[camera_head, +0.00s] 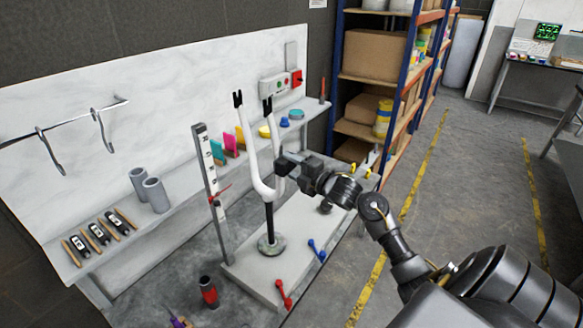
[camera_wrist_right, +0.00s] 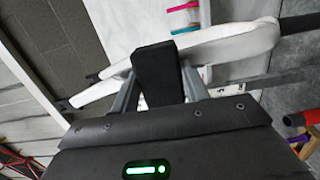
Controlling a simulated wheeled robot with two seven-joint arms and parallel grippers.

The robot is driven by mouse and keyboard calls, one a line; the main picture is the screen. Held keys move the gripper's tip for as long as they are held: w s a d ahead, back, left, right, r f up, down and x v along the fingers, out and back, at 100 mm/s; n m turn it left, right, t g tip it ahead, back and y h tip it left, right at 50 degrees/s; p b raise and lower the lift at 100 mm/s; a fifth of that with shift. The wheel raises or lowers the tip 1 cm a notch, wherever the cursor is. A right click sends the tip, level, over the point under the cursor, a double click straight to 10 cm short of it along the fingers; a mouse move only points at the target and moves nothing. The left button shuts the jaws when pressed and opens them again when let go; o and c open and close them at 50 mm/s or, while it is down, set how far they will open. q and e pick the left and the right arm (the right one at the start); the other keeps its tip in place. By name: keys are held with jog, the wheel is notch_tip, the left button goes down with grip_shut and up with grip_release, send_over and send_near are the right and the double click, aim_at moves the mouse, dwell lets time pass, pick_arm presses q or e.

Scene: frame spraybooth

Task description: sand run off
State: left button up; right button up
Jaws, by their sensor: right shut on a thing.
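A white two-pronged fork frame (camera_head: 255,172) stands upright on a dark post, its prongs pointing up with black tips. The post rises from a round foot (camera_head: 271,246) on a pale plate. My right gripper (camera_head: 284,165) is at the fork's right prong, coming from the right. In the right wrist view it is shut on a dark block (camera_wrist_right: 157,70), which overlaps the white fork (camera_wrist_right: 225,40); I cannot tell whether they touch. A run on the paint cannot be made out. My left gripper is not in view.
A ruled upright (camera_head: 208,170) with a red pointer stands left of the fork. Red (camera_head: 283,293) and blue (camera_head: 317,250) handles lie on the plate (camera_head: 240,262). Open floor lies right.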

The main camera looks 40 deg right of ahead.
jog(key=shift+r+p, duration=1.2)
jog(key=shift+r, duration=0.7)
notch_tip(320, 180, up, 4)
jog(key=p, duration=0.2)
jog(key=shift+f+p, duration=0.25)
jog(key=shift+p, duration=0.1)
jog(key=shift+w, duration=0.1)
jog(key=shift+f+b, duration=1.65)
jog(key=shift+f, duration=0.2)
jog(key=shift+f, duration=0.15)
jog(key=shift+f+b, duration=1.55)
jog(key=shift+f, duration=0.15)
